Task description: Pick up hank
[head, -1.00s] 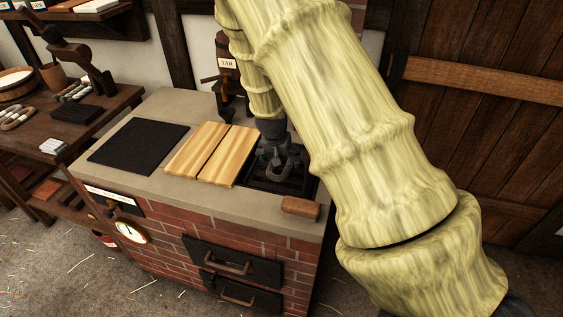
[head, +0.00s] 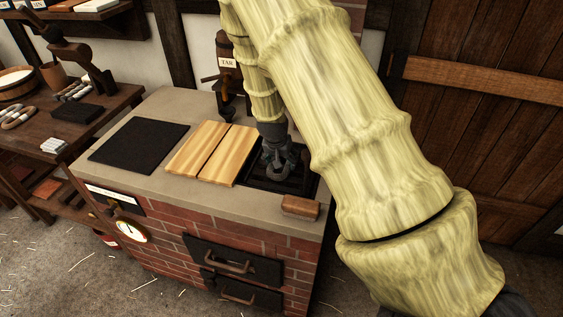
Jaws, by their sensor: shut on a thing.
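My gripper (head: 278,160) points down over the black tray (head: 303,188) at the right end of the brick stove's top. It is shut on a small dark grey looped thing, which I take to be the hank (head: 277,174). The fingers cover much of the hank, so its full shape is hidden. I cannot tell whether it touches the tray. My arm hides the tray's far right part.
Two pale wooden boards (head: 211,152) and a black mat (head: 139,146) lie left of the tray. A brown block (head: 300,207) sits at the front right edge. A tar container (head: 229,75) stands behind. A cluttered bench (head: 75,133) is at left.

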